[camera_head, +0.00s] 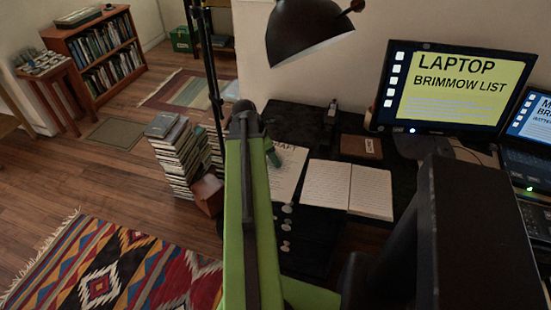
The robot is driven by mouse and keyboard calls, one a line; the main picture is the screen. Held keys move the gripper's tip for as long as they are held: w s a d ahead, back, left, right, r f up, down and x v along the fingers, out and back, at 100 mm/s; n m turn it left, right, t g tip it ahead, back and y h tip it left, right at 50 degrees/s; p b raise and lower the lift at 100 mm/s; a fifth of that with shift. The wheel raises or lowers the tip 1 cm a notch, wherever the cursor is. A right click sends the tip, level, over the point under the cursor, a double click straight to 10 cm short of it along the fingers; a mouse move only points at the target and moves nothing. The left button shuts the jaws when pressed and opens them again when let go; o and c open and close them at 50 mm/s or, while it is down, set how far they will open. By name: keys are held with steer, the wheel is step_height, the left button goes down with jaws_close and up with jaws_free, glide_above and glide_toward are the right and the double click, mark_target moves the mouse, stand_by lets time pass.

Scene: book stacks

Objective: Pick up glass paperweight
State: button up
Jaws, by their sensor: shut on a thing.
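My green and black arm (247,215) rises from the bottom middle of the head view, in front of the dark desk (296,118). My gripper cannot be made out, so its jaws and anything between them are hidden from me. I cannot pick out the glass paperweight anywhere in this view. A sheet of paper (291,172) and an open notebook (350,188) lie on the desk to the right of my arm. A small dark green shape shows beside the arm, too unclear to name.
A black lamp (308,32) overhangs the desk. A monitor (455,88) and a laptop (528,130) stand at the right. A book stack (172,152) stands left of my arm. A large black shape fills the lower right. Floor is open around the patterned rug (110,268).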

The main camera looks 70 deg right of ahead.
jaws_close()
